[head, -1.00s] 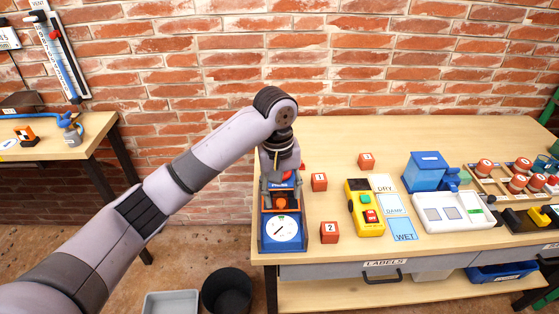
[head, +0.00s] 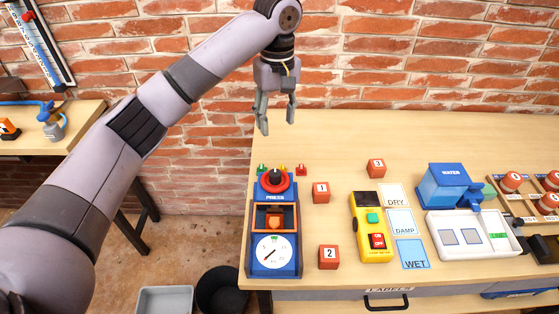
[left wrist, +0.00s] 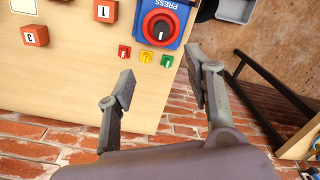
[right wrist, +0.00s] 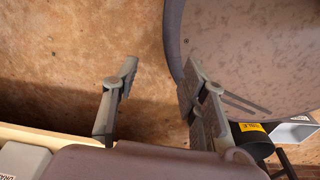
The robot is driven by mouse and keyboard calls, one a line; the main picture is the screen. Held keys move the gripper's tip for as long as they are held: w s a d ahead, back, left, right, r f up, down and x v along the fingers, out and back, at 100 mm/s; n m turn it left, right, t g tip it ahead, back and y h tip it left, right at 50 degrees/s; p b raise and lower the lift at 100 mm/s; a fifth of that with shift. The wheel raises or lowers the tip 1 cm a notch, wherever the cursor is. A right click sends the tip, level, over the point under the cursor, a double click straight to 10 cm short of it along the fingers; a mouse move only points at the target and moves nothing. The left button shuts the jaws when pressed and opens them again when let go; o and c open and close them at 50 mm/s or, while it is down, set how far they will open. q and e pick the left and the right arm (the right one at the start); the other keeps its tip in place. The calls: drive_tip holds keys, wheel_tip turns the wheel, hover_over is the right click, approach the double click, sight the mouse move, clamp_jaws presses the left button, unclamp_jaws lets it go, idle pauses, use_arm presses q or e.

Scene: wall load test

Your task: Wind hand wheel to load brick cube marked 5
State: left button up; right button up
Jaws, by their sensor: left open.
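The blue press (head: 256,240) stands at the table's left end, with its red hand wheel (head: 274,182) on top. A red-orange cube (head: 275,221) sits inside the press's orange frame; I cannot read its mark. The white dial (head: 272,252) below has its needle pointing lower left. My left gripper (head: 278,123) is open and empty, in the air above and behind the wheel, apart from it. The left wrist view shows its open fingers (left wrist: 158,75) and the wheel (left wrist: 160,27) beyond them. My right gripper (right wrist: 160,80) is open and empty over the floor.
Cubes marked 1 (head: 321,192), 2 (head: 328,257) and 3 (head: 376,168) stand right of the press. Small green, yellow and red pieces (head: 301,169) are behind the wheel. A yellow meter (head: 371,240) and label cards (head: 404,222) lie further right.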

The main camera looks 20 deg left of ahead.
use_arm(q)
hover_over(275, 173)
wheel_tip(275, 173, down, 6)
wheel_tip(275, 173, down, 10)
drive_tip(key=shift+r+p, duration=0.25)
drive_tip(key=shift+p, duration=0.25)
drive_tip(key=shift+f, duration=0.65)
drive_tip(key=shift+c, duration=0.4)
use_arm(e)
drive_tip(key=shift+s+r, duration=0.2)
drive_tip(key=shift+s, duration=0.6)
drive_tip(key=shift+s+r, duration=0.2)
drive_tip(key=shift+s, duration=0.55)
use_arm(q)
clamp_jaws()
use_arm(e)
drive_tip(key=shift+w, duration=0.15)
